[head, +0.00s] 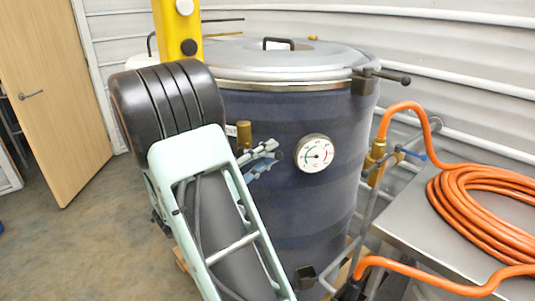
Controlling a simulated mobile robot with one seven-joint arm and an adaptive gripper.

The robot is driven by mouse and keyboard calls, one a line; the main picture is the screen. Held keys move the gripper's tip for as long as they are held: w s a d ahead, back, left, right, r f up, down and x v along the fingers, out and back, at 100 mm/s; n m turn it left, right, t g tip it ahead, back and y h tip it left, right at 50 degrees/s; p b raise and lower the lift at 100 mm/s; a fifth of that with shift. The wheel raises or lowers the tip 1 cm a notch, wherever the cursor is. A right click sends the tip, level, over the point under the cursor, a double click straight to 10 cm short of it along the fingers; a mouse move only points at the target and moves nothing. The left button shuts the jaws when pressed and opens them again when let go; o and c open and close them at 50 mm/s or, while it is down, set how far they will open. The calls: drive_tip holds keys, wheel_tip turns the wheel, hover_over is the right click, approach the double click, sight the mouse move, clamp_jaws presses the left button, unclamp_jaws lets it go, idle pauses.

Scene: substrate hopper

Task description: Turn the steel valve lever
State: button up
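The large dark blue drum (300,220) stands in the middle of the head view. My pale green and black arm covers its left side. A brass fitting (244,134) shows on the drum's front, just past my arm. Slim pale grey parts, which look like the fingers of my gripper (262,154), stick out beside and below this fitting, close to the drum wall. I cannot tell whether they are open or shut, or whether they touch anything. I cannot make out the steel valve lever clearly among these parts. Part of this area is hidden by my arm.
A round dial gauge (314,154) sits right of the fitting. The drum has a grey lid (275,60). An orange hose (485,210) lies coiled on a steel table (440,248) at right, joined to a brass valve (376,155) with a blue handle. A wooden door (55,90) is at left.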

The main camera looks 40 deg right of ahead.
clamp_jaws()
drive_tip(key=shift+f, duration=0.1)
idle(0.5)
drive_tip(key=f+m+y+b, duration=0.1)
drive_tip(key=m+b, duration=0.1)
drive_tip(key=b, duration=0.2)
drive_tip(key=f+m+y+b, duration=0.1)
drive_tip(key=f+m+b, duration=0.1)
drive_tip(key=b, duration=0.2)
drive_tip(key=w+f+m+y+b, duration=0.1)
drive_tip(key=m+y+b, duration=0.1)
drive_tip(key=b, duration=0.2)
drive_tip(key=shift+a+f, duration=0.15)
drive_tip(key=shift+a, duration=0.25)
drive_tip(key=shift+w, duration=0.1)
